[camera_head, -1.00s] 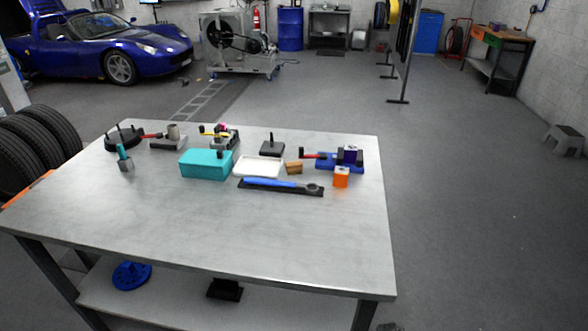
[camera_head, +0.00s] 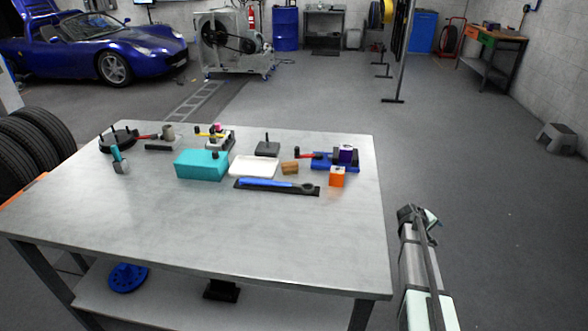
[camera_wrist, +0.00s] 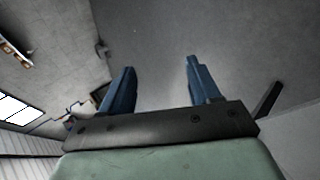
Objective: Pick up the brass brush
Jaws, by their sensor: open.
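A small brown block-shaped item (camera_head: 290,168) lies near the middle right of the metal table, between a white tray and a blue fixture. It may be the brass brush; bristles are too small to make out. My gripper (camera_wrist: 158,85) shows in the wrist view with its two blue fingers wide apart and nothing between them. Bare grey floor lies beyond the fingers. The brush is not recognisable in the wrist view. In the head view my arm is beside the table's right edge, well apart from the brown item.
Around the brown item are the white tray (camera_head: 253,167), a blue-handled tool (camera_head: 270,183) on a dark strip, an orange cube (camera_head: 337,177) and the blue fixture (camera_head: 335,163). A teal box (camera_head: 201,165) stands further left. The table's (camera_head: 220,230) front half is clear.

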